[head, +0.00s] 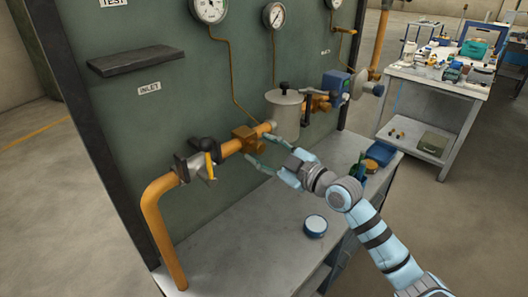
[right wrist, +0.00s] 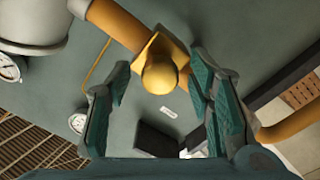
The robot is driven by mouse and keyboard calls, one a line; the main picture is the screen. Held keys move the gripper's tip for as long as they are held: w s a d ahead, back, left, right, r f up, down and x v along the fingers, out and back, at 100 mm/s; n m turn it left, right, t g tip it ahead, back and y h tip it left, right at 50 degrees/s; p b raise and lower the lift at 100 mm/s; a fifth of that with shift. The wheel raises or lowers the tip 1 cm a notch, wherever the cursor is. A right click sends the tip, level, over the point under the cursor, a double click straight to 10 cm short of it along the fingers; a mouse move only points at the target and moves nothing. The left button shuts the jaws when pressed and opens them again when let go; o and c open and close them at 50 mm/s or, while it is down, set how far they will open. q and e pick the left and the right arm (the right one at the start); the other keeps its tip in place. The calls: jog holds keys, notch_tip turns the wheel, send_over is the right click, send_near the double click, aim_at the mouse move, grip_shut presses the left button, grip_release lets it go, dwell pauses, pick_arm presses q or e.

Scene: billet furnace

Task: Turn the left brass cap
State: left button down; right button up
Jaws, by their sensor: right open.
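The left brass cap (right wrist: 159,75) is a rounded knob on a square brass fitting, which sits on the orange pipe. In the head view the brass fitting (head: 243,137) is left of the grey canister, and its cap is small and hard to make out. My right gripper (head: 256,149) is open, with its fingers pointing at the fitting. In the right wrist view the cap lies between the two spread teal fingers, with space on both sides; I cannot tell whether it is within their reach. My left gripper is not in view.
A valve with a yellow handle (head: 209,165) is on the pipe to the left. A grey canister (head: 285,115) stands close on the right, with a blue device (head: 336,84) beyond. A dark shelf (head: 137,60) juts from the panel.

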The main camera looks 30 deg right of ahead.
notch_tip(320, 180, up, 10)
dwell(0.3)
jog(key=s+d+f+m+p, duration=0.2)
jog(key=s+f+m+p, duration=0.3)
jog(key=s+m, duration=0.1)
jog(key=s+d+f+m+p, duration=0.3)
jog(key=s+f+m+p, duration=0.15)
jog(key=s+p, duration=0.2)
jog(key=shift+m, duration=0.35)
jog(key=b+x, duration=0.3)
jog(key=x, duration=0.1)
jog(key=b+x, duration=0.3)
jog(key=x, duration=0.2)
jog(key=b+x, duration=0.3)
jog(key=x, duration=0.1)
jog(key=shift+w+a+f, duration=0.25)
jog(key=shift+a, duration=0.25)
jog(key=shift+w+a, duration=0.2)
jog(key=shift+w, duration=0.1)
